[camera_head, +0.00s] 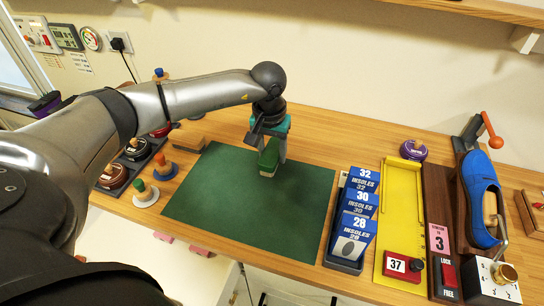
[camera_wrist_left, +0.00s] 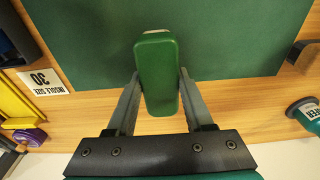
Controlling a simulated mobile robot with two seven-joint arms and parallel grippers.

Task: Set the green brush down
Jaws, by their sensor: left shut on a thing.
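The green brush (camera_head: 269,158) is between the fingers of my left gripper (camera_head: 270,157), low over the far part of the green mat (camera_head: 215,195). The left wrist view shows the brush (camera_wrist_left: 157,70) from above, with my left gripper's fingers (camera_wrist_left: 157,87) shut on its sides. A small pale edge shows at the brush's far end. I cannot tell whether its underside touches the mat. My right gripper is in neither view.
Blue insole packs (camera_head: 357,205) stand in a holder right of the mat. Beyond are a yellow sizing board (camera_head: 402,215) and a blue shoe (camera_head: 480,195) on a stand. Several tins and knobbed daubers (camera_head: 145,192) sit at the left. The mat's middle and front are clear.

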